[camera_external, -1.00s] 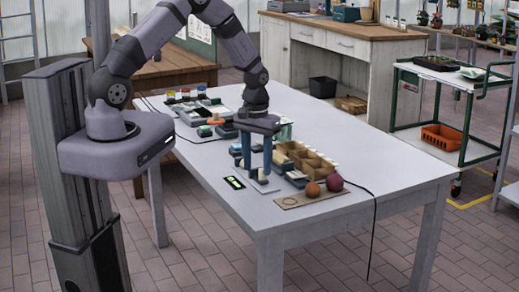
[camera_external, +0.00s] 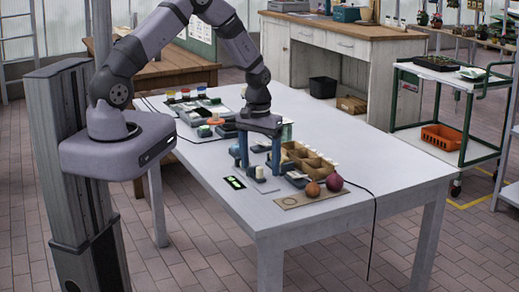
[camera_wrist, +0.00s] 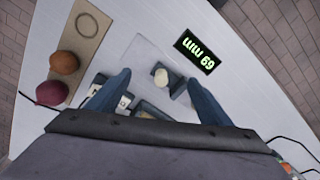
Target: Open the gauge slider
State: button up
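The gauge has a black display (camera_wrist: 198,50) with green digits that read 69 mm, upside down in the wrist view. It also shows in the external view (camera_external: 234,182). Beside it, a pale knob (camera_wrist: 161,76) sits on a dark block at the edge of a light grey plate (camera_wrist: 136,52). The knob shows small in the external view (camera_external: 260,173). My gripper (camera_wrist: 158,77) is open, its two blue fingers pointing down, one on each side of the knob and apart from it. In the external view my gripper (camera_external: 260,169) is low over the gauge.
Dark labelled blocks (camera_wrist: 150,109) are close to my fingers. A divided wooden box (camera_external: 306,160) stands behind. The table's front left is clear.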

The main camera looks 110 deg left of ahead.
aim_at(260, 168)
jog(key=shift+s+d+f, duration=0.25)
jog(key=shift+d+f, duration=0.15)
jog(key=shift+f, duration=0.3)
jog(key=shift+w+a+r+p, duration=0.15)
jog(key=shift+a+r+p, duration=0.05)
jog(key=shift+r+p, duration=0.45)
jog(key=shift+w+a+r+p, duration=0.1)
jog(key=shift+a+r+p, duration=0.05)
jog(key=shift+r+p, duration=2.2)
jog(key=shift+r, duration=0.6)
